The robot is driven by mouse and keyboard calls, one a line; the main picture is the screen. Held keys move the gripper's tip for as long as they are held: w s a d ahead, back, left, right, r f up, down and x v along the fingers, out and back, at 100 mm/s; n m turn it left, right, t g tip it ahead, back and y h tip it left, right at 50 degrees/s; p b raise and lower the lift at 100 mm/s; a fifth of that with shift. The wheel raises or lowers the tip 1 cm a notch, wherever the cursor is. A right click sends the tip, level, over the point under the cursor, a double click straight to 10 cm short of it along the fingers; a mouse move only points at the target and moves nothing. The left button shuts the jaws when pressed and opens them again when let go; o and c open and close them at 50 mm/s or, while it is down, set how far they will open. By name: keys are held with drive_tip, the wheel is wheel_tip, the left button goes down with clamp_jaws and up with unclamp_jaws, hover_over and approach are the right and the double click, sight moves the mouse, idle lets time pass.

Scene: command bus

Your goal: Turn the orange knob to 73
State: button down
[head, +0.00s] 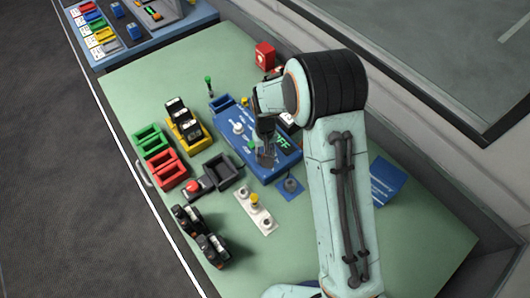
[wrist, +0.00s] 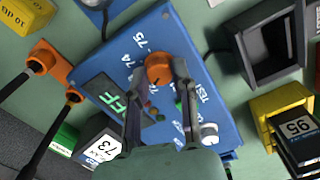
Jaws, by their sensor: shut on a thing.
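The orange knob (wrist: 158,71) sits on the blue panel (wrist: 200,48) in the wrist view. My gripper (wrist: 162,66) has a finger on either side of the knob and is shut on it. The labels 74, 75 and TEST show around the knob; the label 73 on the panel is not visible. I cannot tell which mark the knob points to. A dark display (wrist: 120,95) with green letters, partly covered by a finger, is beside it. In the head view my gripper (head: 265,155) is over the blue panel (head: 228,110), and the knob is hidden.
A block marked 73 (wrist: 103,148) and a block marked 95 (wrist: 298,128) are near the panel in the wrist view. In the head view, red (head: 163,168), green (head: 150,140) and yellow (head: 187,130) trays stand left of the panel.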

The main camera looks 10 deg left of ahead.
drive_tip(key=m, duration=0.5)
idle(0.6)
drive_tip(key=c, duration=0.9)
unclamp_jaws()
wheel_tip(320, 180, up, 12)
